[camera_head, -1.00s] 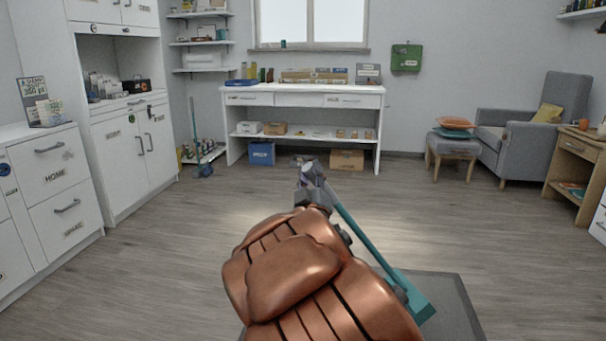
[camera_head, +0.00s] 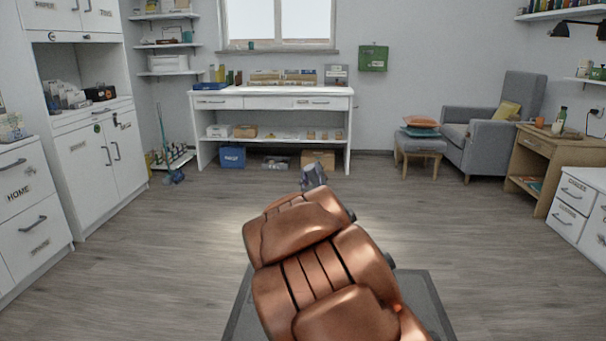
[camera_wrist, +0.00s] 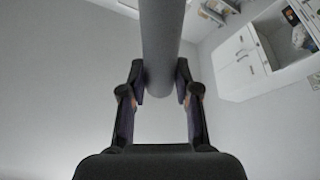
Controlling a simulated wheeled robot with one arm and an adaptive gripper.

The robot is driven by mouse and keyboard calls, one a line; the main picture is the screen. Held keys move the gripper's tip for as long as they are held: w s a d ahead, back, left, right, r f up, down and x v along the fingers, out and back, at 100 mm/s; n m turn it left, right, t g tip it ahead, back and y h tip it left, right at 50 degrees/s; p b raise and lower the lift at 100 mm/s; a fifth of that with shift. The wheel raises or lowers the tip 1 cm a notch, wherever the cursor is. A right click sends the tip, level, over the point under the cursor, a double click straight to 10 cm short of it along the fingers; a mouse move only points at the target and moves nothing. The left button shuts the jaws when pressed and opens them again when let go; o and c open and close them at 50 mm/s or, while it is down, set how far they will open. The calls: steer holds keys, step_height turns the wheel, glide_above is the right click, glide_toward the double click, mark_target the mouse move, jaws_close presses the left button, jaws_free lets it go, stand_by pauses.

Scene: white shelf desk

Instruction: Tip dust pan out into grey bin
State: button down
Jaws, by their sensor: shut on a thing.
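My gripper (camera_wrist: 160,76) is shut on a thick grey round handle (camera_wrist: 160,35), which I take to be the dust pan's. The handle runs up out of the wrist view between the two fingers. In the head view my copper arm covers the middle, with a small grey part (camera_head: 313,176) at its far end; I cannot tell if this is gripper or handle. The teal pan end is hidden in both views now, so its tilt and contents cannot be seen. I cannot make out a grey bin in either view.
A white desk (camera_head: 272,102) stands at the back wall, with a blue box (camera_head: 232,157) and a cardboard box (camera_head: 318,159) beneath. White cabinets line the left. A grey armchair (camera_head: 490,125), stool (camera_head: 419,147) and wooden desk (camera_head: 540,155) stand right. The middle floor is clear.

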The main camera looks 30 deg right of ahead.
steer(key=s+d+r+m+g+p, duration=0.1)
steer(key=d+r+m+p, duration=0.1)
steer(key=d+p, duration=0.5)
steer(key=s+d+r+m+g+p, duration=0.1)
steer(key=d+r+p, duration=0.3)
steer(key=d+p, duration=0.4)
steer(key=s+d+r+m+g+p, duration=0.1)
steer(key=d+p, duration=0.6)
steer(key=d, duration=1.2)
steer(key=shift+s+r+m+h, duration=0.3)
steer(key=shift+s+r+m, duration=0.4)
steer(key=shift+r+m, duration=0.75)
steer(key=shift+d, duration=0.1)
